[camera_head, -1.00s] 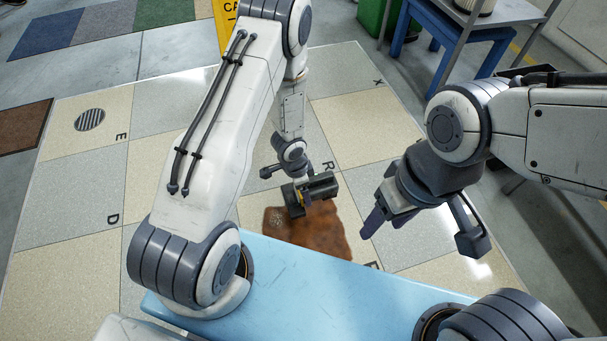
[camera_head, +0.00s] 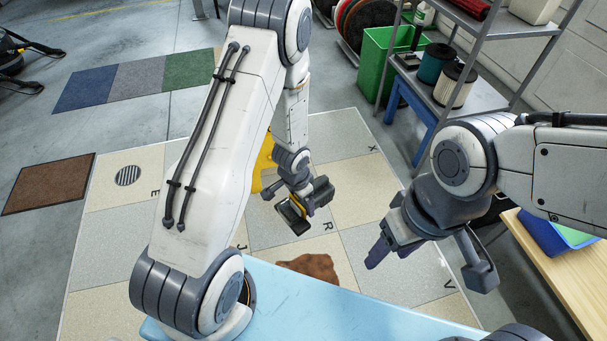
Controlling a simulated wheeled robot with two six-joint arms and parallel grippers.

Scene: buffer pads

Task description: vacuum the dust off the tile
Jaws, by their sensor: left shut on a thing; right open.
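My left gripper (camera_head: 303,194) is shut on a dark tool with a yellow part (camera_head: 293,216), which I take to be the vacuum. The tool is over the pale tiles, beyond the brown patch, with a gap between them in the picture. I cannot tell whether it touches the floor. The rough brown patch (camera_head: 312,265), perhaps the dust, lies on the tiled floor (camera_head: 350,185) near the letter R. The blue surface in front hides its near part. My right gripper (camera_head: 383,248) is open and empty, to the right of the patch.
A green bin (camera_head: 385,65) and a metal shelf with canisters (camera_head: 453,85) stand at the back right. A wooden bench with a blue tray (camera_head: 550,232) is at right. A yellow object (camera_head: 264,165) is partly behind my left arm. A brown mat (camera_head: 48,184) lies at left.

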